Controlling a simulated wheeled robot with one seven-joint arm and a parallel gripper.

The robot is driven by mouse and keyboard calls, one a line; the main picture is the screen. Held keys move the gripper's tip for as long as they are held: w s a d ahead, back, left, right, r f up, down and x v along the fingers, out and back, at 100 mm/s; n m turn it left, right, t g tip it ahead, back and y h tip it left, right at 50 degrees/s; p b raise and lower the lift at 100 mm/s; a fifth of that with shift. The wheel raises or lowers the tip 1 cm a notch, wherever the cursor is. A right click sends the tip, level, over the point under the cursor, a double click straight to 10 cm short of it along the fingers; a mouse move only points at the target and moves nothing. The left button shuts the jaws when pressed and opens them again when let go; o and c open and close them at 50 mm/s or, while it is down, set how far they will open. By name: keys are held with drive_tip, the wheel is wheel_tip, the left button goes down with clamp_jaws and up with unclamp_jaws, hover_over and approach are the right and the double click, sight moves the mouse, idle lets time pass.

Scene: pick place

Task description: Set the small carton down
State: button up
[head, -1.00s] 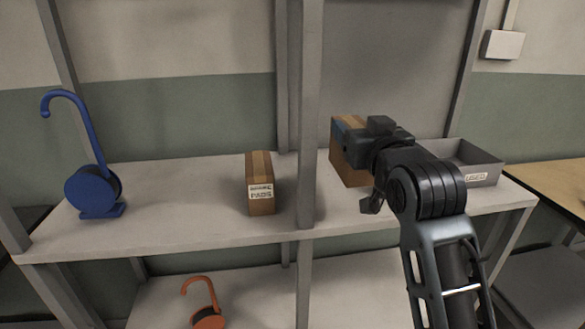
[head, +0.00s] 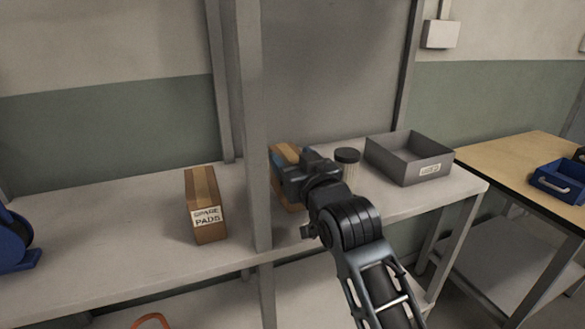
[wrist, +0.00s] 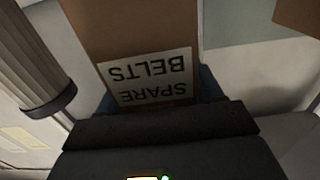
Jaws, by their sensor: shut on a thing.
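The small carton (head: 284,155) is brown cardboard and sits mostly hidden behind my gripper in the head view, just right of the shelf's middle post. In the wrist view the carton (wrist: 133,28) fills the upper middle, with a white "SPARE BELTS" label upside down. My gripper (head: 291,172) is shut on this carton. Blue finger parts show at both sides of it in the wrist view. The carton is over the grey shelf top (head: 130,255); whether its base touches the shelf is hidden.
A "SPARE PADS" carton (head: 206,205) stands left of the post (head: 253,120). A ribbed jar with a dark lid (head: 347,157) stands close right of my gripper, with a grey labelled bin (head: 408,160) beyond. A wooden table (head: 515,165) holds a blue bin (head: 560,183) at right.

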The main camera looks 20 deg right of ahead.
drive_tip(key=shift+f, duration=0.9)
drive_tip(key=shift+f, duration=0.1)
drive_tip(key=o, duration=1.2)
drive_tip(key=s+b, duration=0.1)
drive_tip(key=s, duration=1.1)
